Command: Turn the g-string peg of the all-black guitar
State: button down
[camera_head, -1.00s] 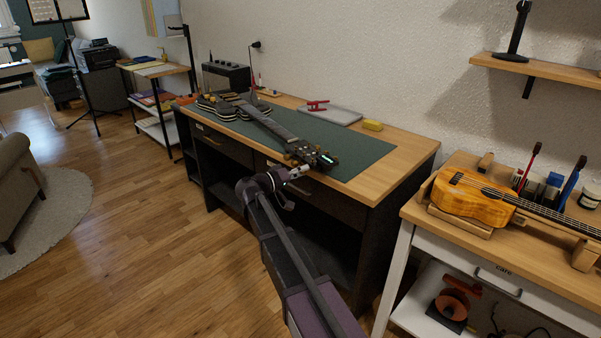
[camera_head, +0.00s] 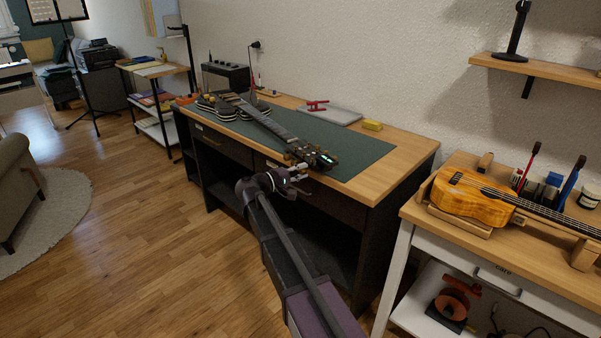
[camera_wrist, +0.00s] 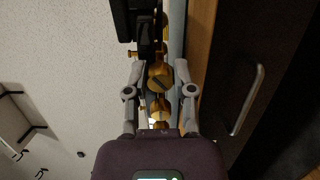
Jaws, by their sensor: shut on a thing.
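The all-black guitar (camera_head: 268,122) lies on its back on the green mat (camera_head: 362,150), with its headstock (camera_head: 312,154) toward the bench's front edge. Gold tuning pegs line the headstock. My gripper (camera_head: 298,172) is at the headstock's near side. In the wrist view, its two grey fingers (camera_wrist: 160,66) stand on either side of a gold peg (camera_wrist: 160,82) and are shut on it. Other gold pegs show above and below it, and the dark headstock (camera_wrist: 146,40) shows above. I cannot tell from the picture which string this peg carries. A small green-lit device sits at the headstock's end.
A grey tray (camera_head: 331,115) with a red tool and a yellow block (camera_head: 372,125) lie on the workbench behind the guitar. A small amplifier (camera_head: 226,77) stands at the back. A ukulele-like wooden instrument (camera_head: 475,199) rests on the right table.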

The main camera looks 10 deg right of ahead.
jog(key=shift+n, duration=0.4)
jog(key=shift+c, duration=2.2)
grip_release()
jog(key=shift+a, duration=0.15)
jog(key=v, duration=1.1)
jog(key=shift+s+a, duration=0.15)
jog(key=shift+a, duration=0.15)
jog(key=shift+d+f, duration=0.1)
